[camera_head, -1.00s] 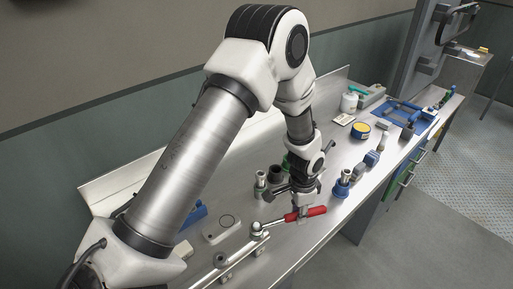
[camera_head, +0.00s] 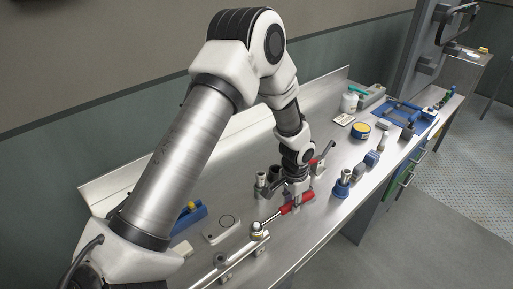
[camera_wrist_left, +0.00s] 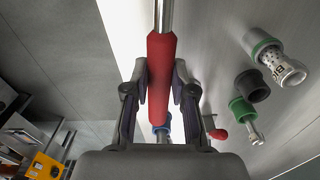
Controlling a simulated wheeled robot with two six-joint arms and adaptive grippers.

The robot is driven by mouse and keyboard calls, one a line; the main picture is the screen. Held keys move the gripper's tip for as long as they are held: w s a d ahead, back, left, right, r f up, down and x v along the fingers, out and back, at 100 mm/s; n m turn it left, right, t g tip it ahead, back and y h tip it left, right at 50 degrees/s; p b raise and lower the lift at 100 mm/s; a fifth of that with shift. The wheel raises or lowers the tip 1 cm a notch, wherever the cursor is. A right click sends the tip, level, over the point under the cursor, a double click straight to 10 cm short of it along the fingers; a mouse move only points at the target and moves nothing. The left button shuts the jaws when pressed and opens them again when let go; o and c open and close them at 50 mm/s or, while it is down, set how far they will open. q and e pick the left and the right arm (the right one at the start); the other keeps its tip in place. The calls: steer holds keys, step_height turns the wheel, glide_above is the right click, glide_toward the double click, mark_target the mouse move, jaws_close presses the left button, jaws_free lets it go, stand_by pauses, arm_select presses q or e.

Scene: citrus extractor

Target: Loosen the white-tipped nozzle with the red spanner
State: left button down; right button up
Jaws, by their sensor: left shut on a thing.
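The red spanner (camera_head: 298,204) has a red handle and a shiny metal shaft that runs to the lower left in the head view. Its far end meets the white-tipped nozzle (camera_head: 257,227), a pale rounded tip on the metal pipe assembly (camera_head: 222,259). I cannot tell how the spanner head sits around the nozzle. My left gripper (camera_head: 297,200) is shut on the red handle; the left wrist view shows the handle (camera_wrist_left: 161,75) between both fingers (camera_wrist_left: 160,85). The spanner head and nozzle are outside that view. My right gripper is not in view.
Upright fittings stand near the gripper: a blue-based one (camera_head: 342,185) to its right and a dark one (camera_head: 273,173) behind it. The bench's front edge is close to the pipe.

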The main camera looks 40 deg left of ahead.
arm_select(q)
steer(key=shift+w+a+n, duration=0.15)
steer(key=shift+a+n, duration=0.75)
steer(key=shift+a, duration=0.05)
steer(key=shift+a, duration=0.1)
steer(key=shift+a+n, duration=0.9)
steer(key=shift+a, duration=0.05)
steer(key=shift+d, duration=0.1)
